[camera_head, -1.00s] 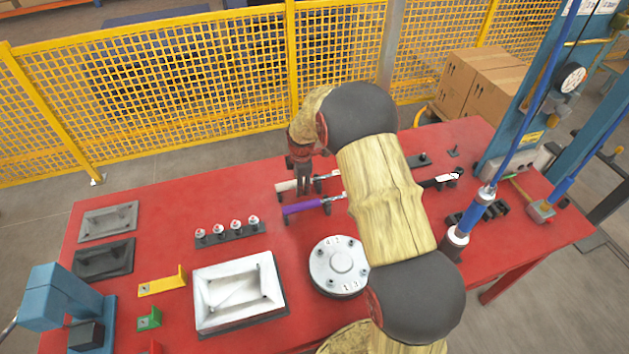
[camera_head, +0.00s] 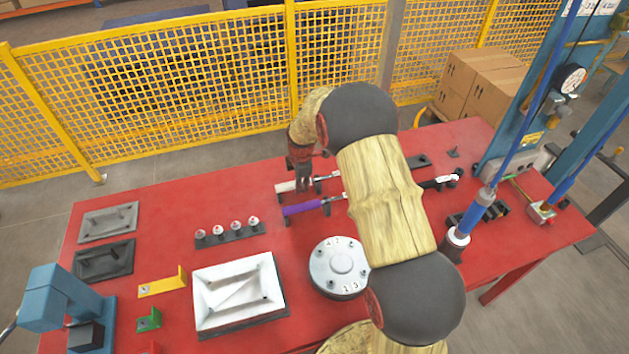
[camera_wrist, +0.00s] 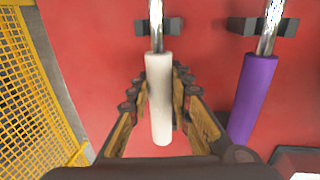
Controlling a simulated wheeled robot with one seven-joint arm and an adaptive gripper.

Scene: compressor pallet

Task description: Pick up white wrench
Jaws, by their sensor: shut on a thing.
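The white wrench (camera_head: 285,187) has a white handle and a metal shaft. It lies on the red table (camera_head: 160,215) near the back edge, beside a purple-handled wrench (camera_head: 302,207). In the wrist view the white handle (camera_wrist: 160,100) runs between the two fingers of my gripper (camera_wrist: 160,88), and the shaft rests at a dark holder (camera_wrist: 140,26). My gripper (camera_head: 304,186) is shut on the white handle from above. My arm hides part of the wrenches' far ends in the head view.
The purple handle (camera_wrist: 252,98) is close on the right in the wrist view. A round metal flange (camera_head: 338,266), a white tray-like part (camera_head: 205,300) and a strip with several knobs (camera_head: 228,236) stand on the table. A yellow mesh fence (camera_head: 200,90) stands behind.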

